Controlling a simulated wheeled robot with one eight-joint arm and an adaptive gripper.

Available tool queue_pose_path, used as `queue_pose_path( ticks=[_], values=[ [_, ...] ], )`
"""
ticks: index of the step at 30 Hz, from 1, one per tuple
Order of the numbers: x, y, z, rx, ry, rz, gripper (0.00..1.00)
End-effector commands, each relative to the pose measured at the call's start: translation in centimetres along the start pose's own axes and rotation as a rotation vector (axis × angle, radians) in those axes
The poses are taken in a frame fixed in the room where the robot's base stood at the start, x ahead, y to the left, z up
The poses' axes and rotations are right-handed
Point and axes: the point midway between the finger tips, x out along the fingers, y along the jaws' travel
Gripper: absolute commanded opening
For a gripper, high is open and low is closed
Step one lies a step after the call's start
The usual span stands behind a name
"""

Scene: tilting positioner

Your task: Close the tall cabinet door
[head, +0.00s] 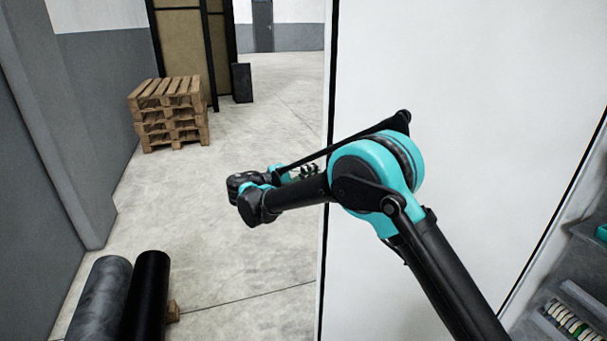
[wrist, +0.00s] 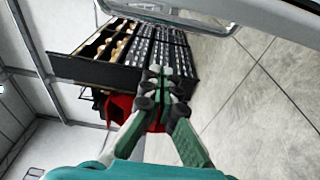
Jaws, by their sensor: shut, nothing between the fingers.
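The tall cabinet door (head: 460,110) is a large white panel filling the right half of the head view. It stands open, with cabinet shelves (head: 572,318) showing past its right edge. My arm crosses in front of the door, and its wrist end reaches beyond the door's left edge. My gripper (wrist: 160,72) is shut and empty, its green and dark fingers together in the wrist view. In the head view it is small and partly hidden behind my arm, close to the door's left edge. I cannot tell whether it touches the door.
Stacked wooden pallets (head: 170,115) stand at the back left. Open concrete floor (head: 250,250) lies left of the door. The wrist view shows a dark rack (wrist: 150,55) and a red object (wrist: 118,108) farther off.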

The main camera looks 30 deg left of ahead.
Motion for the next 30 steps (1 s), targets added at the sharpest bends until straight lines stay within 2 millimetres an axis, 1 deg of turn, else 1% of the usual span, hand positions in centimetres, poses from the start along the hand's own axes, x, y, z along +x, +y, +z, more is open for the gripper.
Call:
queue_pose_path(
  ticks=[1, 4, 9, 13, 18, 30],
  values=[
    [1.2, 0.0, 0.1, 0.0, -0.003, 0.0, 0.0],
    [3.0, 0.0, 0.1, 0.0, -0.003, 0.0, 0.0],
    [2.0, 0.1, 2.3, 0.0, 0.003, -0.001, 0.0],
    [1.7, 0.0, 3.3, 0.0, 0.002, -0.001, 0.0],
    [1.5, 0.0, 3.8, 0.0, 0.001, -0.001, 0.0],
    [1.4, 0.0, 4.0, 0.0, 0.008, -0.001, 0.0]
  ],
)
